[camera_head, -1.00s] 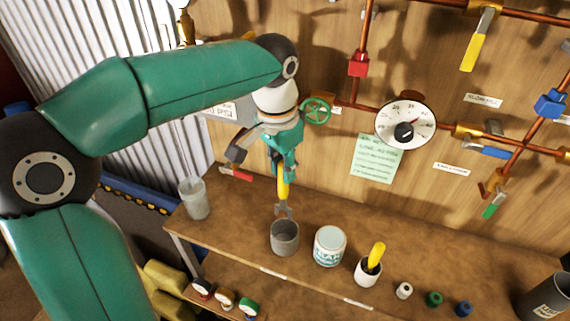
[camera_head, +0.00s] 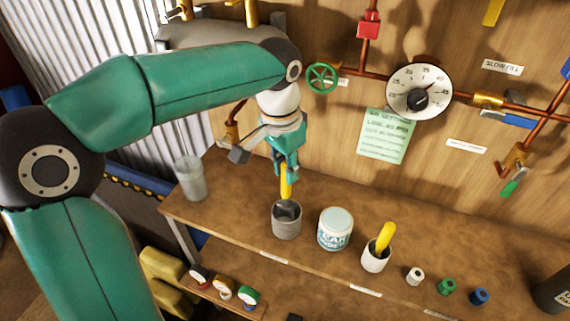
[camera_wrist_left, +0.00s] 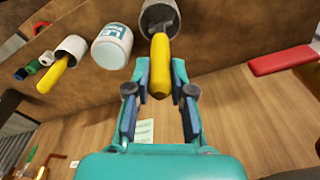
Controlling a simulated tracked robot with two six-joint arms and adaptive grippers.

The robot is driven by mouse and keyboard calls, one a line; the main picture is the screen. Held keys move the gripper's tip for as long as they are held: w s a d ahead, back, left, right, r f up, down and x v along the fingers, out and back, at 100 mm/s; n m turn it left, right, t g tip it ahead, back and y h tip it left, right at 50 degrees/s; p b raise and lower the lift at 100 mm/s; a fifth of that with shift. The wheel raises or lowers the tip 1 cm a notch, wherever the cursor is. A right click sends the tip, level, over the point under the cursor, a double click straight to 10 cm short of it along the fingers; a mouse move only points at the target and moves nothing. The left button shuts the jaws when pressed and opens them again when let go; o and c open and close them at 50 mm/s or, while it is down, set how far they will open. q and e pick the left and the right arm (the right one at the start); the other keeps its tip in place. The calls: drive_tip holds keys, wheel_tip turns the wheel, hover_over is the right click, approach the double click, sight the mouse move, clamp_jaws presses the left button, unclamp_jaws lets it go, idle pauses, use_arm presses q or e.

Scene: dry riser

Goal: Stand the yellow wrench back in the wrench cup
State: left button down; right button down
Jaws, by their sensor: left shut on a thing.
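The yellow wrench (camera_head: 286,186) hangs head down from my left gripper (camera_head: 285,168), its grey head inside the mouth of the grey wrench cup (camera_head: 286,224). The cup stands upright on the wooden bench. In the left wrist view, the yellow handle (camera_wrist_left: 161,62) lies between the fingertips of my left gripper (camera_wrist_left: 161,78), which is shut on it. The head reaches into the cup (camera_wrist_left: 146,17) there too. Whether the head touches the cup's bottom is hidden. My right gripper is in neither view.
Right of the cup stand a white labelled tin (camera_head: 335,230), a white cup (camera_head: 375,258) with a yellow handle, and small white, green and blue fittings. A translucent beaker (camera_head: 190,178) stands to the left. Pipes, a green handwheel (camera_head: 322,77) and a gauge (camera_head: 419,91) are on the back wall.

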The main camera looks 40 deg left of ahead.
sight(285, 186)
use_arm(q)
drive_tip(key=shift+f+b, duration=1.85)
drive_tip(key=shift+f, duration=0.8)
drive_tip(key=c, duration=0.9)
unclamp_jaws()
drive_tip(key=shift+c, duration=0.2)
drive_tip(key=r, duration=0.8)
drive_tip(key=s+r, duration=0.1)
drive_tip(key=r, duration=0.2)
drive_tip(key=shift+r, duration=0.4)
